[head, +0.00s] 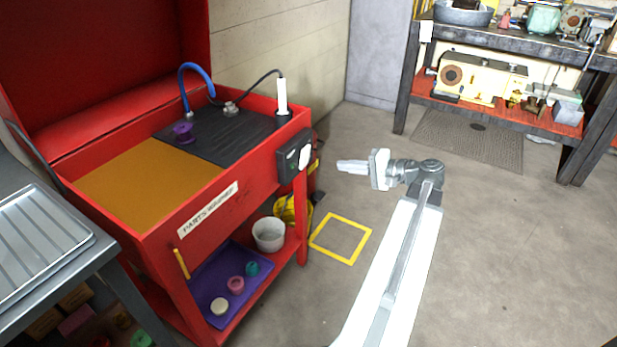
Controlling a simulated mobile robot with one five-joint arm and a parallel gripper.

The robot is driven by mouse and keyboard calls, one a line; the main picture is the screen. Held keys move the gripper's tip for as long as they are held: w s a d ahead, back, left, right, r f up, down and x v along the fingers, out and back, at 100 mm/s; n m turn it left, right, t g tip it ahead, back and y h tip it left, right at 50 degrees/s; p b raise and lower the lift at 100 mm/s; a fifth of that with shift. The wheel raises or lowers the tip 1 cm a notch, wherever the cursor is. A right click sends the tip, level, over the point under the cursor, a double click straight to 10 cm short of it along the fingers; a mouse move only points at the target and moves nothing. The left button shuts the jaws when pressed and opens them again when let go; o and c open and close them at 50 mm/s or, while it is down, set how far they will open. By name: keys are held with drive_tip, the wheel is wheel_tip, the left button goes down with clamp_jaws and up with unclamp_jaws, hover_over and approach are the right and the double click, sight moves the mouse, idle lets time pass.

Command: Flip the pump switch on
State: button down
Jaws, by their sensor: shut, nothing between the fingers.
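A black switch box (288,163) is fixed to the right front corner of the red parts washer (215,218). A small light mark shows on its front, and a white oval piece (304,157) sits at its right edge. I cannot tell the switch's position. My gripper (340,166) is shut and empty. Its fingers point left towards the box, with a visible gap between them in the picture.
A grey metal table (60,245) stands at the left front. A yellow floor square (341,238) lies below my gripper. A workbench (500,45) with machines stands at the back right. The concrete floor between is open.

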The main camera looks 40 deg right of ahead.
drive_tip(key=s+d, duration=0.2)
drive_tip(key=t+b, duration=0.1)
drive_tip(key=b, duration=0.1)
approach(308, 152)
drive_tip(key=w+a+f, duration=0.1)
drive_tip(key=w, duration=0.1)
drive_tip(key=shift+m+h, duration=0.4)
drive_tip(key=shift+r+p+x, duration=0.2)
drive_tip(key=shift+r+x, duration=0.05)
drive_tip(key=shift+x, duration=0.75)
drive_tip(key=shift+r+p+x, duration=0.2)
drive_tip(key=shift+x, duration=0.85)
drive_tip(key=shift+a, duration=0.15)
